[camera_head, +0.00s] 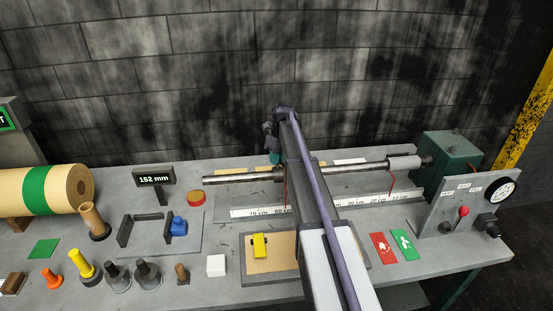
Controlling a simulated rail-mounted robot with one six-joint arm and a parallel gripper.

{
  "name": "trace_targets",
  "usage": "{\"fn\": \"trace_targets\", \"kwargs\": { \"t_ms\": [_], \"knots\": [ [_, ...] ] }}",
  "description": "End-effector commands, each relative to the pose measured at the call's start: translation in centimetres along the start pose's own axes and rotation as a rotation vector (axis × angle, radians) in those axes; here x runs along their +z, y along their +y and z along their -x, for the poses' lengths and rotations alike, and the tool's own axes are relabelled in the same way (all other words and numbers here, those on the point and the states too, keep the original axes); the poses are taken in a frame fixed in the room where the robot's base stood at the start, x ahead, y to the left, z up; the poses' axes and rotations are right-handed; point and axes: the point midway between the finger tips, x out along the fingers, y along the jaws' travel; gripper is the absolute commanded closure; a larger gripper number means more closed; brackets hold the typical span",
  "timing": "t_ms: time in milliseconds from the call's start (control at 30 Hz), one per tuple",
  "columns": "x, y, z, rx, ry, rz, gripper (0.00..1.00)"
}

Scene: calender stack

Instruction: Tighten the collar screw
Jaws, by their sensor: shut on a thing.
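A metal shaft (235,179) runs across the bench's back part, into the green machine housing (448,152) at the right. A pale sleeve (404,162) sits on the shaft near that housing. I cannot make out the collar or its screw; my arm covers the shaft's middle. My gripper (271,156) is at the arm's far end, just behind the shaft. It is small and partly hidden by my arm. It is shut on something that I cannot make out.
A ruler strip (250,212) lies before the shaft. A yellow block (259,246) sits on a tan board (286,267). A display (154,179) reads 152 mm. Several rollers and pegs stand front left. A gauge panel (468,196) with a red-knobbed lever (463,212) stands right.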

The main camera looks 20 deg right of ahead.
Motion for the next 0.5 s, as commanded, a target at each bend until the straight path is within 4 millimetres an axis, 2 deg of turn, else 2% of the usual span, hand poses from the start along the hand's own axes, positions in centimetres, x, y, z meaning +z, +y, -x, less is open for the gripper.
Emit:
{"fn": "trace_targets", "kwargs": {
  "t_ms": [500],
  "knots": [
    [-0.30, -0.17, 0.02, 0.001, -0.080, -0.410, 1.00]
  ]
}}
